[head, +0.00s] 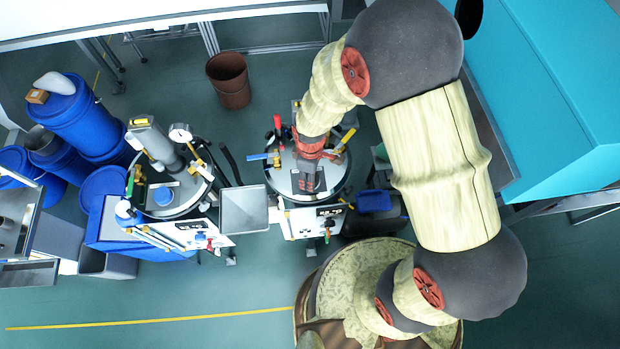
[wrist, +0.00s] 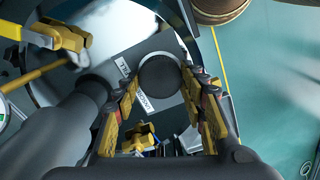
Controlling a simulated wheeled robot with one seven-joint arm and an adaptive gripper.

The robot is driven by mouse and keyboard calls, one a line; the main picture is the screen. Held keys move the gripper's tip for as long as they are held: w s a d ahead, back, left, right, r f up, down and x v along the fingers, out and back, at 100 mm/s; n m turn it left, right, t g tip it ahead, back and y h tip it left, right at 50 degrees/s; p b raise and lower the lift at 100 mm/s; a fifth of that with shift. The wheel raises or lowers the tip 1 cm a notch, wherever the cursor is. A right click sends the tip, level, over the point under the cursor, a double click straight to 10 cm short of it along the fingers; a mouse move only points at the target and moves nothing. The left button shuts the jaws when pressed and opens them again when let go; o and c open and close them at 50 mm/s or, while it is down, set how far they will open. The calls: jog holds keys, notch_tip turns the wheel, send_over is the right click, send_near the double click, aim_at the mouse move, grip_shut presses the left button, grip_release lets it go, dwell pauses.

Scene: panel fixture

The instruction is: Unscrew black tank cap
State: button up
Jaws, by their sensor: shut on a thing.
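The black tank cap (wrist: 159,74) is a round dark disc on the shiny tank lid, in the upper middle of the wrist view. My gripper (wrist: 162,82) has its yellow and black fingers on either side of the cap, shut on it. In the head view my gripper (head: 308,178) reaches down onto the round lid of the middle tank (head: 283,184). The cap cannot be made out there, as the gripper and wrist cover that part of the lid. White labels (wrist: 142,97) lie beside the cap.
Valves with blue, red and yellow handles (head: 347,138) ring the lid close to my wrist. A second tank (head: 180,205) with a gauge stands at left, with a grey tray (head: 244,209) between. Blue barrels (head: 75,115) stand far left. A brown bin (head: 229,80) stands behind on open floor.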

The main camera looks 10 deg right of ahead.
jog(key=n, duration=0.3)
jog(key=shift+s+f, duration=0.1)
jog(key=shift+n, duration=1.7)
jog(key=n, duration=0.2)
jog(key=shift+s+n, duration=0.1)
jog(key=shift+n, duration=0.2)
jog(key=shift+r+p, duration=0.55)
jog(key=shift+r, duration=0.1)
jog(key=shift+r+p, duration=0.35)
jog(key=shift+r, duration=0.15)
jog(key=shift+r, duration=0.15)
